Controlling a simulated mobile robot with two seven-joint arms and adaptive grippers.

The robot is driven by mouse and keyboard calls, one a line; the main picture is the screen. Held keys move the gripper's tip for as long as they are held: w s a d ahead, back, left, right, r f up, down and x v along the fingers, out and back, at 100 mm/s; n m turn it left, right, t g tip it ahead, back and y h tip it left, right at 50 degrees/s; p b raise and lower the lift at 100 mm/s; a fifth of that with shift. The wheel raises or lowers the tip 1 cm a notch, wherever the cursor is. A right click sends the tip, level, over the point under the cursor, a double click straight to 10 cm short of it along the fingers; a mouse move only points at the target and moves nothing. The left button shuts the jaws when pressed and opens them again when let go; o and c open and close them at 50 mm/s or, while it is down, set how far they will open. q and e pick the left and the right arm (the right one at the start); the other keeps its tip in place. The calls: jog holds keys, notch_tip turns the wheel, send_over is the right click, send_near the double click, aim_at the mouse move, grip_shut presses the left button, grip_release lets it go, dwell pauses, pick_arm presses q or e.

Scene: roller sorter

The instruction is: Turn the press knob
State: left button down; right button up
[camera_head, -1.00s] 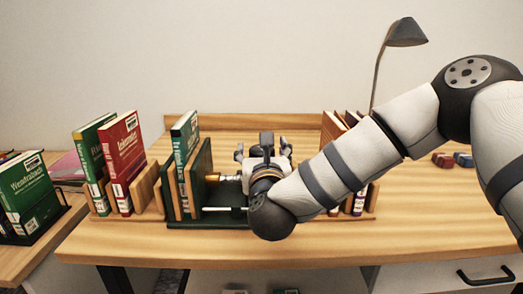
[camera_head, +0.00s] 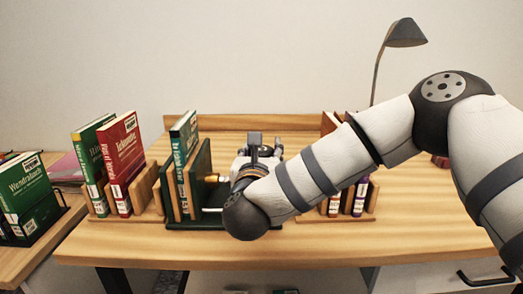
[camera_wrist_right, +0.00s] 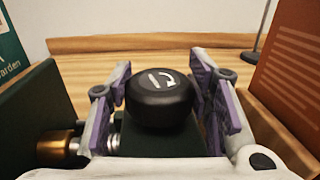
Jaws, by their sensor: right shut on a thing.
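The press knob (camera_wrist_right: 160,97) is black and round with a white curved mark on top, seen in the right wrist view. My right gripper (camera_wrist_right: 165,105) has one purple-padded finger on each side of it and is shut on it. In the head view my right gripper (camera_head: 255,160) is largely hidden behind my wrist, and the knob cannot be made out there. The green press (camera_head: 200,175) stands on the desk with books against its left side. A brass and metal screw shaft (camera_wrist_right: 75,146) shows at the left of the wrist view. My left gripper is not in view.
A wooden rack (camera_head: 142,190) with a red book (camera_head: 123,150) and a green book stands left of the press. More books (camera_head: 347,198) stand to its right, behind my arm. A desk lamp (camera_head: 405,35) is at the back right. The desk's front strip (camera_head: 150,244) is clear.

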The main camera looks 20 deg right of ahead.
jog(key=m+g+h, duration=0.2)
jog(key=m+h, duration=0.1)
jog(key=h, duration=0.1)
jog(key=shift+f, duration=0.2)
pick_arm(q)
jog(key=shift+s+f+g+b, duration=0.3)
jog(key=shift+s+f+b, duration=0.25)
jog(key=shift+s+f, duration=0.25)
pick_arm(e)
jog(key=shift+m+g+h, duration=1)
jog(key=shift+g+h, duration=0.2)
jog(key=shift+r, duration=0.1)
jog(key=o, duration=1.2)
jog(key=v, duration=0.7)
jog(key=shift+a, duration=0.3)
